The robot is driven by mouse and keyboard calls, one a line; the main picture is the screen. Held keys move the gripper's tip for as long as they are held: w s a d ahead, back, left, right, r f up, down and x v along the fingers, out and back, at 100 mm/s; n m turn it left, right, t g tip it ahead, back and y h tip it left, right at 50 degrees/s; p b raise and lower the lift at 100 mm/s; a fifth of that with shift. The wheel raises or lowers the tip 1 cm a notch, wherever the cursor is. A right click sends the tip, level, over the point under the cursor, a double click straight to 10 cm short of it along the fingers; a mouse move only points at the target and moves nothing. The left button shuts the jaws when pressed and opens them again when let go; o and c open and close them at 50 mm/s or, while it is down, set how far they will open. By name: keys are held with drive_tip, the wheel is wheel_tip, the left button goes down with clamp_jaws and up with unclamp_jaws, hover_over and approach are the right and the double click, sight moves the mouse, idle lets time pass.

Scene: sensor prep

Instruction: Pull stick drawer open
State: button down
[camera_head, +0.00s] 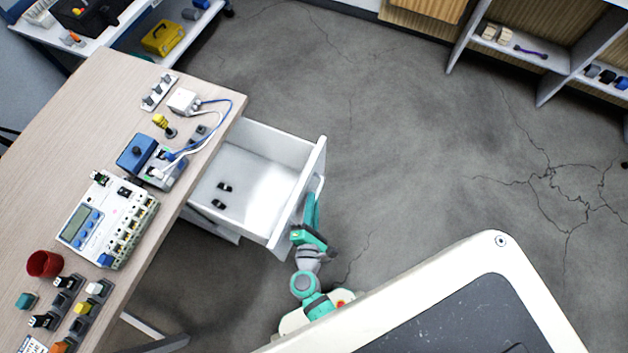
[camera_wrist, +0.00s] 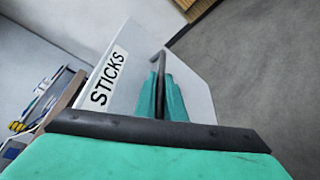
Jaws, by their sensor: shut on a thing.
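The stick drawer (camera_head: 262,160) is white and stands pulled out from under the right side of the wooden table. Two small black sticks (camera_head: 221,195) lie inside it. In the wrist view its front (camera_wrist: 128,75) carries a "STICKS" label (camera_wrist: 109,78) and a dark bar handle (camera_wrist: 160,62). My gripper (camera_head: 313,212) is at the drawer's outer face. In the wrist view my gripper's green fingers (camera_wrist: 162,98) are closed around the handle. The far end of the handle shows beyond the fingers; the part between them is hidden.
The wooden table (camera_head: 75,130) holds a grey device with a display (camera_head: 108,220), a red cup (camera_head: 44,264), a blue box (camera_head: 137,152) and wired parts. Shelves (camera_head: 545,50) stand at the back right. The concrete floor (camera_head: 400,130) right of the drawer is clear.

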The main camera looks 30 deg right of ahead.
drive_tip(key=shift+d, duration=0.4)
drive_tip(key=c, duration=2.1)
unclamp_jaws()
drive_tip(key=shift+s, duration=0.1)
drive_tip(key=shift+a, duration=0.15)
drive_tip(key=v, duration=1)
drive_tip(key=shift+s+a+r, duration=0.15)
drive_tip(key=shift+s+a, duration=0.05)
drive_tip(key=shift+s, duration=0.1)
